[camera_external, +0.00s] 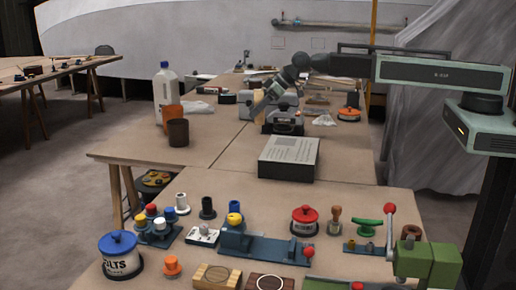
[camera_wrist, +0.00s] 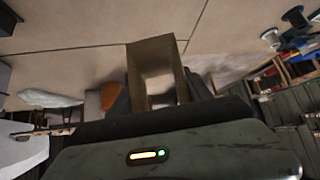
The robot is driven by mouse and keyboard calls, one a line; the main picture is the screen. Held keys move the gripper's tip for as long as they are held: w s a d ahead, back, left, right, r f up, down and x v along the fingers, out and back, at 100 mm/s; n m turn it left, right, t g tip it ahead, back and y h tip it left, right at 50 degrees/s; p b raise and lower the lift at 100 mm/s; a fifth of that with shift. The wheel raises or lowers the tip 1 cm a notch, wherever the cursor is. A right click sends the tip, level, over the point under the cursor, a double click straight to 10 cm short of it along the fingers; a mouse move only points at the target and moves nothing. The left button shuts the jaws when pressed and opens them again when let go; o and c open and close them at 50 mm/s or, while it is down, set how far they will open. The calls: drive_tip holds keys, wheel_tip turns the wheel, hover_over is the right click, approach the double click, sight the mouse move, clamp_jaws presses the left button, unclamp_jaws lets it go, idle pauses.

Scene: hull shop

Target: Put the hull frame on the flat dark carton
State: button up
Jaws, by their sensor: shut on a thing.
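The hull frame (camera_wrist: 135,62) is a brown, box-like frame with an open middle, in the centre of the wrist view. My gripper (camera_wrist: 160,95) is shut on it, with dark fingers around its lower part. In the external view my gripper (camera_external: 266,97) is above the far part of the table, and a small tan piece of the frame (camera_external: 258,102) shows there. The flat dark carton (camera_external: 289,158) lies on the table nearer the camera, with a pale printed top and dark sides. Its top is bare. My gripper is apart from it, behind and slightly left.
A dark device (camera_external: 283,121) stands just behind the carton. A white bottle (camera_external: 164,90), an orange cup (camera_external: 172,114) and a dark cup (camera_external: 178,133) stand to the left. The near table holds several tins, knobs and a green press (camera_external: 425,262). Table left of the carton is clear.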

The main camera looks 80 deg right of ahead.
drive_tip(key=s+a+r+n+g+y, duration=0.1)
drive_tip(key=s+a+n+y, duration=0.15)
drive_tip(key=s, duration=0.45)
drive_tip(key=n+g+y, duration=0.3)
drive_tip(key=n+g, duration=0.1)
drive_tip(key=n, duration=0.4)
hover_over(289, 149)
wheel_tip(289, 149, down, 8)
drive_tip(key=b, duration=0.7)
drive_tip(key=shift+b, duration=0.4)
drive_tip(key=shift+r, duration=0.25)
drive_tip(key=o, duration=1.7)
drive_tip(key=shift+f, duration=0.15)
